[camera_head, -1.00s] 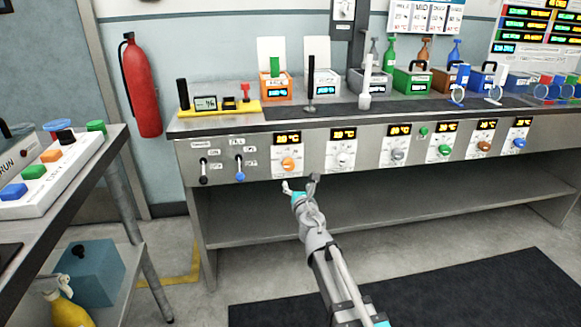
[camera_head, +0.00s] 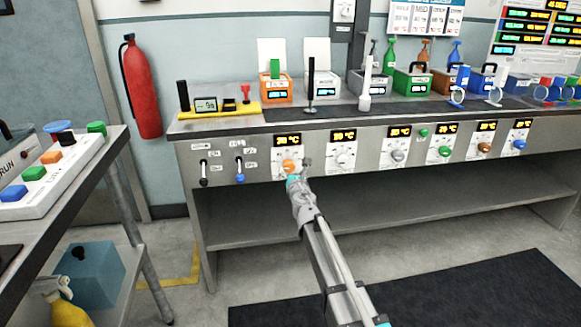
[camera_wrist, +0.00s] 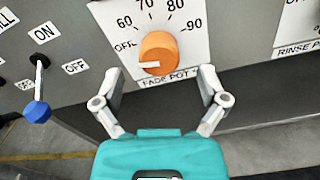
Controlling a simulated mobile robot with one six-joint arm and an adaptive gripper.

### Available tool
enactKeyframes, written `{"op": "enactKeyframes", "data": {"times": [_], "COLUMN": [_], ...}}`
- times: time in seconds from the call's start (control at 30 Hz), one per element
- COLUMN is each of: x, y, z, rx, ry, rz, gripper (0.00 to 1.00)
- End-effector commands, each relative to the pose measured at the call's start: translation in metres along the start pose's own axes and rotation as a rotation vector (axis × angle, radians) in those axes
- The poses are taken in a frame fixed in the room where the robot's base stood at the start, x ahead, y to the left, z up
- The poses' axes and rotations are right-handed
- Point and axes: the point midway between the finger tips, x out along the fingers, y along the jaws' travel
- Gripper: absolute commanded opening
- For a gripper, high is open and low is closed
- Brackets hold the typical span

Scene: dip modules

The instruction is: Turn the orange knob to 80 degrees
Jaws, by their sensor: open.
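The orange knob (camera_wrist: 158,50) sits on a white dial plate (camera_wrist: 120,45) marked OFF, 60, 70, 80 and 90. Its white pointer mark lies at the lower left, a little below the OFF label. In the head view the knob (camera_head: 288,164) is on the bench front, under a lit display (camera_head: 288,141). My gripper (camera_wrist: 160,80) is open just below the knob, with one finger to the left and one to the right. The fingers appear apart from the knob, and nothing is between them. In the head view my gripper (camera_head: 296,171) partly overlaps the dial plate.
A blue-tipped lever (camera_wrist: 38,108) stands left of the dial, with ON and OFF labels. A white knob (camera_head: 341,162) is on the dial plate to the right. The bench top (camera_head: 225,125) overhangs above, and an open shelf (camera_head: 400,205) lies below.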

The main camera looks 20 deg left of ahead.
Motion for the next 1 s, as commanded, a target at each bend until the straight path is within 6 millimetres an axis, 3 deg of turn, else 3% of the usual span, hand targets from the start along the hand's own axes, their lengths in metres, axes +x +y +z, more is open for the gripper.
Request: {"op": "enactKeyframes", "data": {"times": [0.1,0.3,0.77,1.0], "x": [0.021,0.038,0.043,0.043], "y": [0.000,0.000,0.000,0.000], "z": [0.000,0.000,0.000,0.000], "rx": [0.000,0.000,0.000,0.000], "ry": [0.000,0.000,0.000,0.000], "rz": [0.000,0.000,0.000,0.000], "gripper": [0.92,0.92,0.92,0.50]}}
